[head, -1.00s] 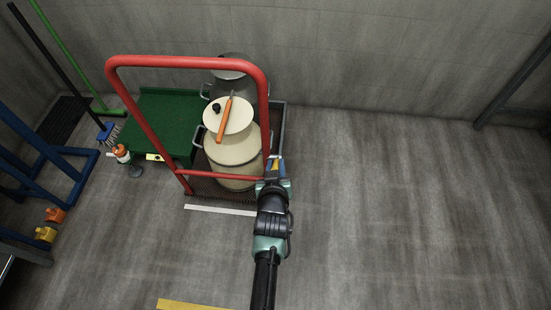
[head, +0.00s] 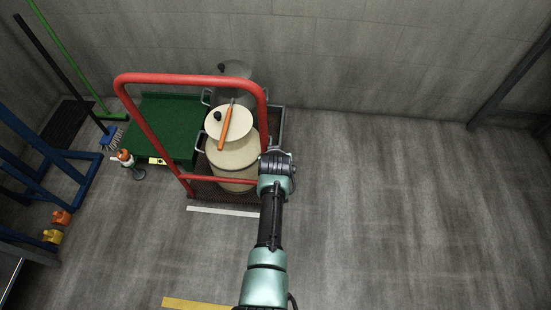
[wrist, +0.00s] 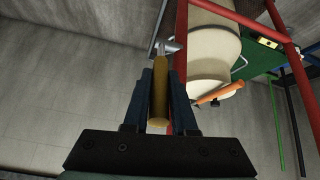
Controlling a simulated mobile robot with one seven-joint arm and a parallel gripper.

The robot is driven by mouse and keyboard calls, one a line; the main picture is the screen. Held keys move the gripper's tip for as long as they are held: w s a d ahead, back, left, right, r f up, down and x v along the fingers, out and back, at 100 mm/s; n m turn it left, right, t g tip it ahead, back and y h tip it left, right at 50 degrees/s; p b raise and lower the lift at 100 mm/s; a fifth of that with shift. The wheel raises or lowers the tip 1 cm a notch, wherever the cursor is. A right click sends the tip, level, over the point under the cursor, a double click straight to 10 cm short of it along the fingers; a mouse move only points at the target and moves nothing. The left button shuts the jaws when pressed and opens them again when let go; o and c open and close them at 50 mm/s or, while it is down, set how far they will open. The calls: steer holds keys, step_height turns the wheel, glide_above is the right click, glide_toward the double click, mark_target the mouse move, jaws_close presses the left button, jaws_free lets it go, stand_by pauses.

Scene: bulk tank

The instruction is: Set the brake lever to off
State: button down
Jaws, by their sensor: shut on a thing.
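The brake lever (wrist: 158,100) shows in the wrist view as a long yellow handle between my fingers. My gripper (wrist: 159,82) is shut on it, with one dark blue finger on each side. In the head view my gripper (head: 277,160) is at the right end of the trolley's low red crossbar, and my own wrist hides the lever there. The trolley (head: 190,79) has a tall red push frame and a brown deck. Its brake mechanism and any on or off marks cannot be made out.
A cream can (head: 234,160) stands on the trolley, with an orange-handled tool (head: 226,128) on its lid. A grey can (head: 236,68) stands behind it. A green table (head: 165,118) is close on the left. The floor to the right is clear.

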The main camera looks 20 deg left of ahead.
stand_by(0.3)
steer(key=c, duration=0.7)
jaws_free()
steer(key=shift+c, duration=0.2)
steer(key=p+v, duration=0.5)
steer(key=v, duration=0.8)
steer(key=shift+w, duration=0.1)
